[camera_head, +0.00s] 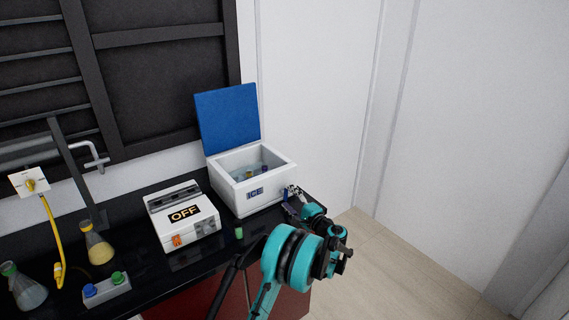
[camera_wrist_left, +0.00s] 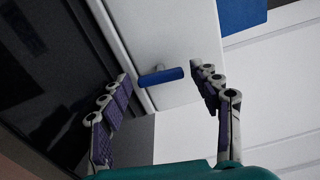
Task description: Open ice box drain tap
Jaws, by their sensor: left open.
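The white ice box (camera_head: 240,198) with an "ICE" label stands on the black bench, its blue lid (camera_head: 228,117) raised. In the left wrist view its white side wall (camera_wrist_left: 172,35) carries the drain tap, a short blue bar (camera_wrist_left: 161,76) that lies nearly crosswise in the picture. My left gripper (camera_wrist_left: 159,82) is open, with one finger on each side of the tap and a visible gap to each. In the head view the left gripper (camera_head: 292,196) is at the box's right side, small and partly hidden by my arm. My right gripper is not in view.
A white device reading "OFF" (camera_head: 183,222) stands left of the box, with a small green-capped vial (camera_head: 239,232) near the bench edge. Flasks, including a yellow one (camera_head: 97,248), stand further left. Free floor (camera_head: 390,265) lies to the right.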

